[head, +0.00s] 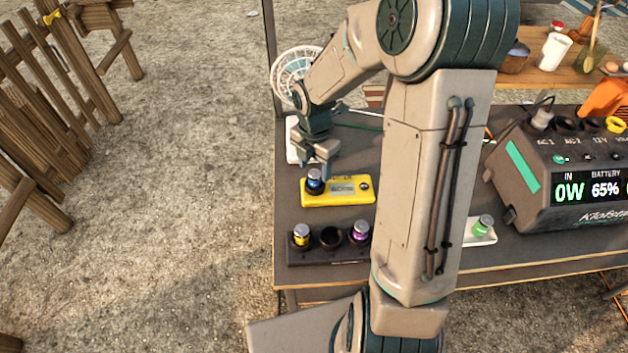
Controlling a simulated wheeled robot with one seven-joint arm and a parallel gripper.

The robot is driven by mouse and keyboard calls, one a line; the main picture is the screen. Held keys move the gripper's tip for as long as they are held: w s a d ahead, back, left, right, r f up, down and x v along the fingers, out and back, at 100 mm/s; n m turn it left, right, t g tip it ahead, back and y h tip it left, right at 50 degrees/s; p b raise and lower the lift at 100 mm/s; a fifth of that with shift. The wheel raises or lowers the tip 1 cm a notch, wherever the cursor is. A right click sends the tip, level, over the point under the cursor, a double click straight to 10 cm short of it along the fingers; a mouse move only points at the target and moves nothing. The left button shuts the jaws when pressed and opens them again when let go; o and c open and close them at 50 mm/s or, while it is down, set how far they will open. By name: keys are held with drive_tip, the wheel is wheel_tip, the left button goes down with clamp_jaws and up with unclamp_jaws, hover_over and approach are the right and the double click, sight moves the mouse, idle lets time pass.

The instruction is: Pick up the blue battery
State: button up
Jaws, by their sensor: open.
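The blue battery (314,185) stands upright at the left end of a yellow device (345,197) with a small display, on the dark tabletop. My gripper (321,170) points down right above the battery, its fingers at about the battery's top. The jaws look open, and the fingers partly cover the battery's top. I cannot tell whether a finger touches it.
A dark holder (330,257) in front carries a yellow battery (301,235), an empty socket and a purple battery (360,232). A green battery (483,225) sits on a white device to the right. A power station (560,185) stands at the right.

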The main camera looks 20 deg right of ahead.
sight(315, 172)
drive_tip(key=shift+f, duration=1.55)
drive_tip(key=c, duration=1.1)
clamp_jaws()
drive_tip(key=shift+r, duration=0.15)
